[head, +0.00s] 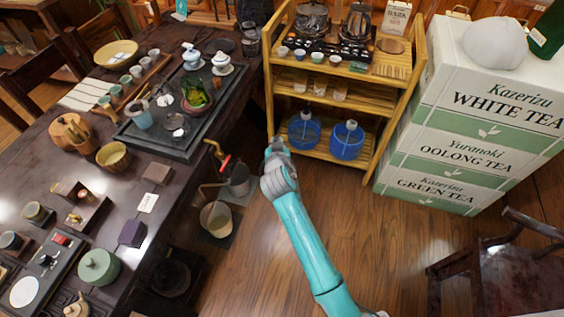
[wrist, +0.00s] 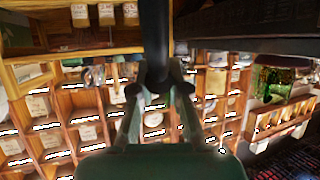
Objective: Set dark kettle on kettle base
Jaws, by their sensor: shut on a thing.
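My gripper (wrist: 158,84) is shut on a dark upright piece (wrist: 155,40) in the wrist view, which looks like part of the dark kettle. In the head view, my teal arm reaches up to the right side of the dark table. A dark grey vessel (head: 238,181), likely the dark kettle, is just left of my wrist, off the table's edge, below a red and black part. Its lower side is hard to make out.
The dark table (head: 48,160) carries a tea tray (head: 135,134), bowls and boxes. A wooden rack (head: 277,128) with cups and blue vessels stands beyond my arm. Tea boxes (head: 425,130) are at the right, and a chair (head: 490,265) at the lower right. Open floor (head: 375,235) lies between.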

